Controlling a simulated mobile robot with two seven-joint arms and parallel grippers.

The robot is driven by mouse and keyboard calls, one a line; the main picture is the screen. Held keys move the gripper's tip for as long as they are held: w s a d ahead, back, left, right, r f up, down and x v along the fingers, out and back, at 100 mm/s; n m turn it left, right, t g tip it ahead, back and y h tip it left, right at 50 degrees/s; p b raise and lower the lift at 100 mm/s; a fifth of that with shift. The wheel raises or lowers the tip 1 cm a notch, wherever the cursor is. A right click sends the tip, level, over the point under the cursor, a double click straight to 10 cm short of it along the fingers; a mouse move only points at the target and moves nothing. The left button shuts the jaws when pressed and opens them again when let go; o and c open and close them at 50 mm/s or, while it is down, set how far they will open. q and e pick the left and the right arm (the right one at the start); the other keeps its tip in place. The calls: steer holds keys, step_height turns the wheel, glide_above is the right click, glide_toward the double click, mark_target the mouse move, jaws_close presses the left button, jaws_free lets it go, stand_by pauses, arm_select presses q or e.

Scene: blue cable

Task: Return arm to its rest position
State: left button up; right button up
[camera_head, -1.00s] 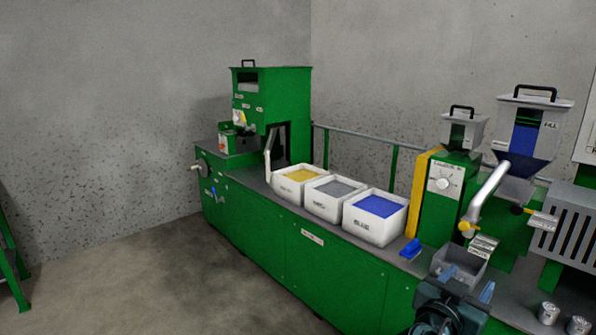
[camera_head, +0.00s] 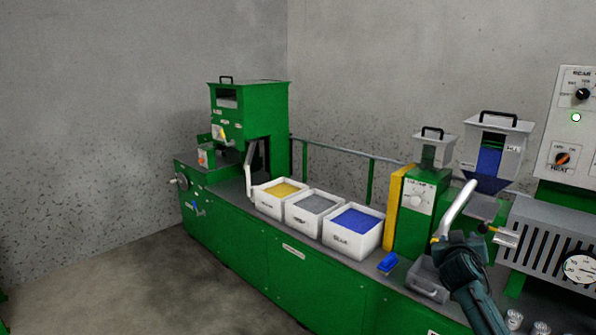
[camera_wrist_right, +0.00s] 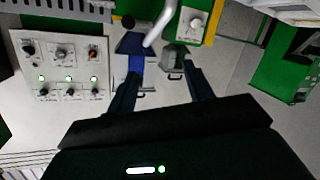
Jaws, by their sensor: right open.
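My right gripper (camera_head: 458,256) shows at the lower right of the head view, with its arm coming up from the bottom edge. It overlaps the right side of a grey metal tray (camera_head: 424,284) below the silver spout; their distance apart is unclear. In the right wrist view my right gripper (camera_wrist_right: 163,82) has its two dark fingers spread apart, with nothing between them. My left gripper is not in view.
A green bench carries white bins of yellow (camera_head: 279,189), grey (camera_head: 315,203) and blue (camera_head: 356,221) granules. A blue scoop (camera_head: 387,263) lies beside the tray. Hoppers (camera_head: 495,150), a slatted housing (camera_head: 545,235) and a control panel (camera_wrist_right: 65,62) stand close by.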

steer(key=w+a+r+n+t+y, duration=0.35)
steer(key=a+n+y, duration=0.2)
steer(key=a, duration=0.25)
steer(key=s+a+f+g+y, duration=0.1)
steer(key=s+a+f+y, duration=0.1)
steer(key=s+a+f, duration=0.6)
steer(key=s+a+f+g+y, duration=0.2)
steer(key=s+a+f, duration=0.2)
steer(key=s+f, duration=0.75)
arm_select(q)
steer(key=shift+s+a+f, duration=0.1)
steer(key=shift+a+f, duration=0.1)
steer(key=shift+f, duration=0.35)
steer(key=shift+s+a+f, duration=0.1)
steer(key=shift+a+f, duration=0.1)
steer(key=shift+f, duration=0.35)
arm_select(e)
steer(key=s+a+f+g, duration=0.1)
steer(key=s+a+f, duration=0.1)
steer(key=s, duration=0.4)
steer(key=s+a+f+g+y, duration=0.1)
steer(key=s+a+f, duration=0.2)
steer(key=s, duration=0.4)
steer(key=s+a+f+g+y, duration=0.1)
steer(key=s+a+f, duration=0.1)
steer(key=s+a, duration=0.2)
steer(key=s, duration=0.3)
steer(key=shift+s+a+f, duration=0.15)
steer(key=shift+s+f, duration=0.05)
steer(key=shift+f, duration=0.05)
